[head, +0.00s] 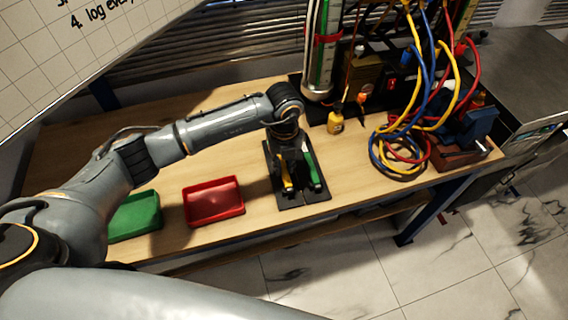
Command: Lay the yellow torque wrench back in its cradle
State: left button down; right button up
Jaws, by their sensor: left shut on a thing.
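My left gripper (290,168) points down over the black cradle (296,198) near the table's front edge. It is shut on the yellow torque wrench (288,184), of which only a short yellow part shows below the dark fingers. The wrench is over the left side of the cradle; I cannot tell whether it touches it. A green-handled tool (313,170) lies in the right side of the cradle, close beside the gripper. The gripper and wrist hide the back of the cradle. My right gripper is not in view.
A red tray (213,184) and a green tray (136,216) stand left of the cradle. A small yellow bottle (335,123) stands behind it. Coiled blue, red and yellow hoses (399,150) lie to the right. Bare wooden table (352,172) separates cradle and hoses.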

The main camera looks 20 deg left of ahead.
pick_arm(q)
jog(key=shift+f+b, duration=0.5)
jog(key=shift+f, duration=0.2)
jog(key=c, duration=1.2)
grip_release()
jog(key=shift+o, duration=0.2)
jog(key=shift+r, duration=0.15)
notch_tip(320, 180, up, 12)
